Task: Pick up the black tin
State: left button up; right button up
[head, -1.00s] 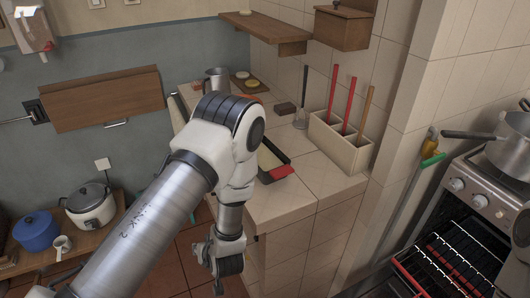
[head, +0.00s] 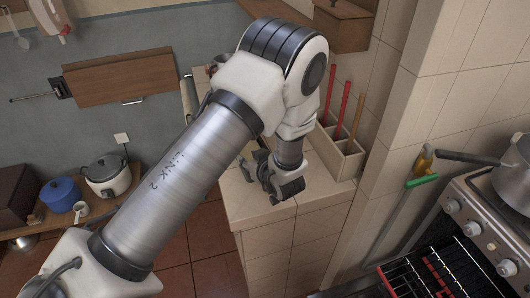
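My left gripper (head: 268,182) is over the tiled counter (head: 245,208), near its front edge. Its dark fingers show below the wrist, but the angle does not show whether they are open or shut. The black tin is not clearly visible now; my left arm and gripper cover the part of the counter where a dark, shallow tin with a light inside and a red end showed earlier. I cannot tell whether the gripper touches it. My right gripper is not in view.
A divided holder (head: 338,155) with red and wooden handles stands at the right of the counter by the wall. A stove (head: 485,215) with a pot (head: 512,170) is at the right. A blue pot (head: 60,194) and a rice cooker (head: 107,176) stand at the left.

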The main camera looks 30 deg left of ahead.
pick_arm(q)
jog(key=a, duration=0.1)
jog(key=a+f+p, duration=0.1)
jog(key=a, duration=0.1)
jog(key=a+p, duration=0.1)
jog(key=shift+w+a+f, duration=0.15)
jog(key=shift+w+f, duration=0.1)
jog(key=shift+f, duration=0.05)
jog(key=shift+w+a+f, duration=0.65)
jog(key=shift+w+f, duration=0.2)
jog(key=shift+w, duration=0.05)
jog(key=shift+s+a+r, duration=0.1)
jog(key=shift+s, duration=0.1)
jog(key=c, duration=0.3)
grip_shut()
